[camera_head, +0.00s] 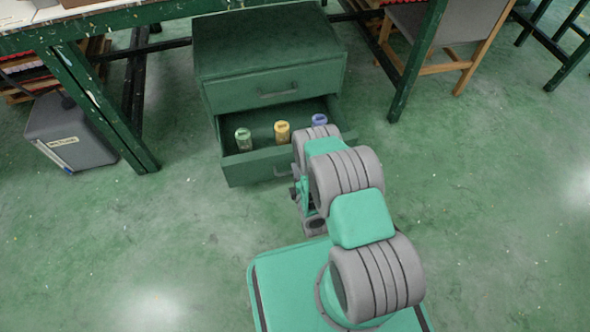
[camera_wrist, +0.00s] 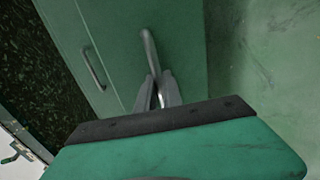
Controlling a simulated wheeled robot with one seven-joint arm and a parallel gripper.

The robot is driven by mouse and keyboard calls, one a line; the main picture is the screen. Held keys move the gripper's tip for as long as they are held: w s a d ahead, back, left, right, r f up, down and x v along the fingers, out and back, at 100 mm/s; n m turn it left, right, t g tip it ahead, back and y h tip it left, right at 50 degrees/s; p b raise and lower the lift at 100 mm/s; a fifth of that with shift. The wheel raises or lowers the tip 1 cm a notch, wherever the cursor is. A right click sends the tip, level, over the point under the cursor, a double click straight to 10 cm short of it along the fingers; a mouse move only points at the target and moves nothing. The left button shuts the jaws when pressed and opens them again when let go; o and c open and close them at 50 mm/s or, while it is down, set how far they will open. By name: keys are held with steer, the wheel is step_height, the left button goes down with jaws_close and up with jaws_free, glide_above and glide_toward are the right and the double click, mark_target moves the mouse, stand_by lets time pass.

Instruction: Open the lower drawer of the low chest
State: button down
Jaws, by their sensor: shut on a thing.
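The low chest (camera_head: 262,62) is dark green and stands on the floor under the edge of a table. Its upper drawer (camera_head: 240,95) is closed. Its lower drawer (camera_head: 250,168) is pulled out, with a green-topped jar (camera_head: 243,138), a yellow jar (camera_head: 282,132) and a blue-topped jar (camera_head: 319,121) inside. In the wrist view my gripper (camera_wrist: 158,82) is shut on the lower drawer's bar handle (camera_wrist: 148,48). In the head view my arm hides the gripper and the drawer's right end. The upper drawer's handle (camera_wrist: 93,68) also shows in the wrist view.
A paint-spattered table leg (camera_head: 100,110) stands left of the chest, with a grey bin (camera_head: 65,135) beside it. Another green leg (camera_head: 415,65) and a wooden chair (camera_head: 455,40) are to the right. The floor in front left is clear.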

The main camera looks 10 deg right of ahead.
steer(key=c, duration=1.5)
jaws_free()
